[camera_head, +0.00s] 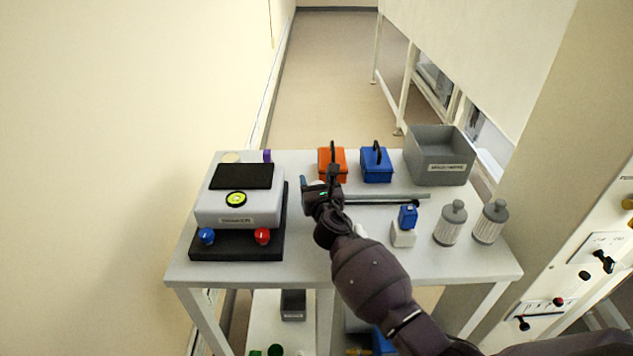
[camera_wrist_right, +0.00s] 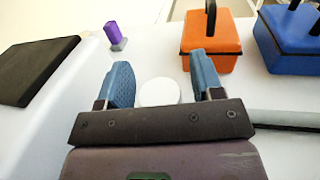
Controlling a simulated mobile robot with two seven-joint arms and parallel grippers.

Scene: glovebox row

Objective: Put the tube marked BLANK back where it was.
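No label reading BLANK can be made out in either view. A small purple-topped piece on a grey foot (camera_wrist_right: 115,36) stands on the table; its purple top shows behind the grey device in the head view (camera_head: 267,155). My right gripper (camera_head: 318,182) is above the table, between the grey device and the orange box. In the right wrist view its blue fingers (camera_wrist_right: 164,82) are apart. A round white top (camera_wrist_right: 160,92) shows between them with gaps beside it; I cannot tell whether it is a tube. My left gripper is not in view.
A grey device (camera_head: 240,207) on a black base stands left. An orange box (camera_head: 332,163), a blue box (camera_head: 376,165) and a grey bin (camera_head: 440,158) line the back. A grey bar (camera_head: 400,197), a blue-topped white block (camera_head: 403,236) and two ribbed canisters (camera_head: 451,224) stand right.

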